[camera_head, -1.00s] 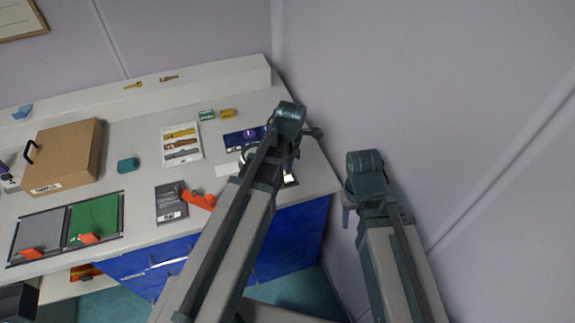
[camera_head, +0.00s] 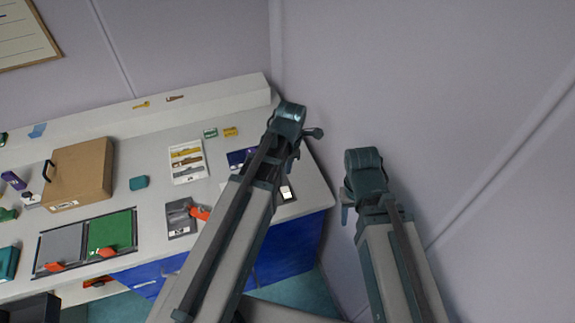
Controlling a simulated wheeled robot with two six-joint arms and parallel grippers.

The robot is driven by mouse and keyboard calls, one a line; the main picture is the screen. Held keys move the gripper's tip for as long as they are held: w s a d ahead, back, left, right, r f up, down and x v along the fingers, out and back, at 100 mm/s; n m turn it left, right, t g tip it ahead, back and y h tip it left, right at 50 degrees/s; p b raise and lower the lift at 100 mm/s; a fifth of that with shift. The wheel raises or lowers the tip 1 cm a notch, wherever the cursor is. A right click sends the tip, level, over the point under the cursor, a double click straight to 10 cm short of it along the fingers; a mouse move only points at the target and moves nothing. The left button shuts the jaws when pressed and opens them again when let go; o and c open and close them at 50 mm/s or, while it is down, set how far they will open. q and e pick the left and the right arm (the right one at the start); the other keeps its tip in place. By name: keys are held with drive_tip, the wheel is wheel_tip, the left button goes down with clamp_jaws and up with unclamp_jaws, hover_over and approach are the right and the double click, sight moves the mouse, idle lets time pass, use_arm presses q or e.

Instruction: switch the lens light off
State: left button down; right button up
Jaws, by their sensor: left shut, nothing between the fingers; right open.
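I cannot clearly make out a lens or its light; part of the counter's right end is hidden behind my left arm. A small dark flat item with a bright white square (camera_head: 286,193) lies there, just right of that arm, and I cannot tell what it is. A dark blue flat item (camera_head: 240,157) shows partly to the left of the arm. My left arm reaches over the counter's right end, its fingers hidden behind its own links. My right arm is bent in front of the bare wall, right of the counter, its fingers also out of sight.
The white counter (camera_head: 157,200) holds a brown case (camera_head: 82,175), a card with tools (camera_head: 187,162), a grey packet (camera_head: 181,220), an orange item (camera_head: 201,213), and a grey and green tray (camera_head: 108,235). A raised ledge (camera_head: 215,97) runs behind. The wall closes the right side.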

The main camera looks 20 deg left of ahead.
sight(286, 189)
use_arm(q)
drive_tip(key=shift+w+a+r+t, duration=0.1)
drive_tip(key=shift+w+t, duration=0.2)
drive_tip(key=shift+w, duration=0.1)
drive_tip(key=shift+f, duration=0.2)
drive_tip(key=f+b, duration=0.4)
drive_tip(key=w+f+b, duration=0.1)
drive_tip(key=f+b, duration=0.4)
drive_tip(key=a+f+b, duration=0.1)
drive_tip(key=f+b, duration=0.3)
drive_tip(key=shift+w+f+b, duration=0.2)
drive_tip(key=shift+w+b, duration=0.1)
drive_tip(key=shift+b, duration=0.05)
